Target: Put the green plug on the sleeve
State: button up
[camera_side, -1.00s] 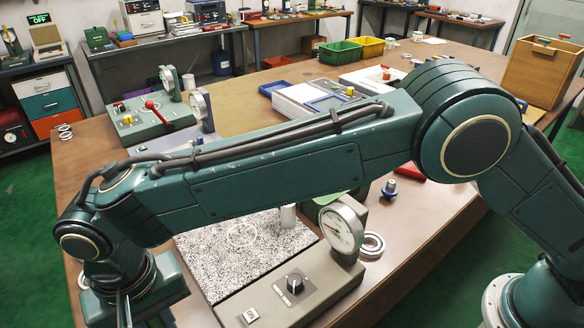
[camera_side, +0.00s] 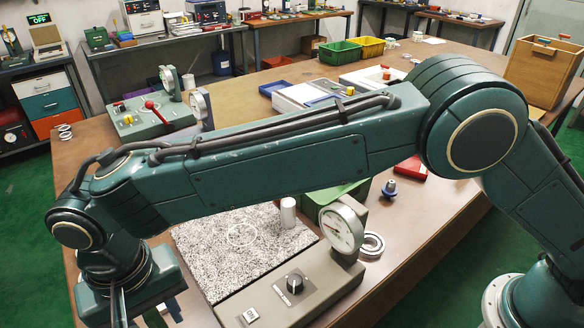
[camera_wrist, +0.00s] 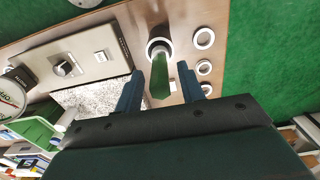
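My gripper (camera_wrist: 160,84) shows in the wrist view as two blue fingers set well apart. A long green piece, which I take to be the green plug (camera_wrist: 158,83), shows between them with a gap to the left finger. Past its far end is a pale ring-shaped piece with a grey centre (camera_wrist: 158,46); I cannot tell whether they touch or whether this is the sleeve. In the side view my gripper (camera_side: 118,305) is low at the lower left, its tips cut off by the frame. A white upright cylinder (camera_side: 288,212) stands at the speckled plate's corner.
Several loose pale rings (camera_wrist: 204,38) lie in a line right of the fingers. The speckled plate (camera_side: 220,250), a grey control box (camera_side: 290,297) and a dial gauge (camera_side: 341,230) stand right of my gripper. Green floor (camera_wrist: 270,60) lies past the table edge.

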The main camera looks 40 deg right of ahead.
notch_tip(320, 180, up, 11)
jog(key=shift+f, duration=0.15)
dwell(0.4)
dwell(0.4)
